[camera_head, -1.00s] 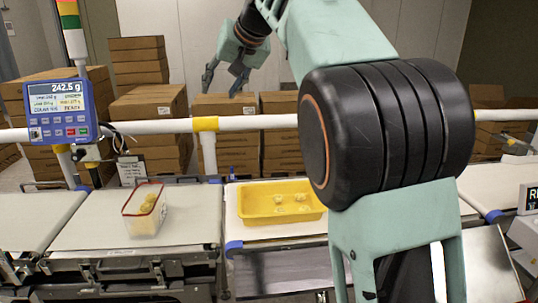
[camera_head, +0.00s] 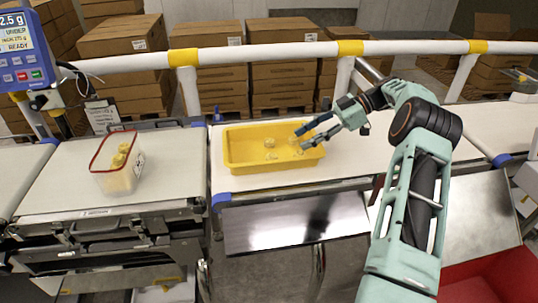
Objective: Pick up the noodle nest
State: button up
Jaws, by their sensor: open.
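Small pale-yellow noodle nests lie in the yellow tray (camera_head: 232,165). One noodle nest (camera_head: 269,142) sits near the tray's middle, and another (camera_head: 297,147) lies close to my fingers and is partly hidden. A few pale bits lie on the tray floor. My gripper (camera_head: 304,137) is open over the right end of the tray, its two dark fingers pointing left and down around or above the right nest. I cannot tell whether they touch it. A clear red-rimmed container (camera_head: 118,178) on the left belt holds more yellow nests.
The weigher display (camera_head: 20,45) stands at the upper left. A white rail (camera_head: 270,54) with yellow joints runs behind the belts, with stacked cardboard boxes (camera_head: 215,82) beyond. A red bin (camera_head: 497,278) is at the lower right. The belt (camera_head: 345,160) right of the tray is clear.

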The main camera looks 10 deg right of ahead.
aim_at(277, 155)
jog(key=x, duration=0.7)
jog(key=p+x, duration=0.1)
jog(key=x, duration=0.2)
jog(key=shift+s+a+f, duration=0.15)
jog(key=shift+s+f, duration=0.15)
jog(key=shift+f, duration=0.1)
jog(key=c, duration=0.7)
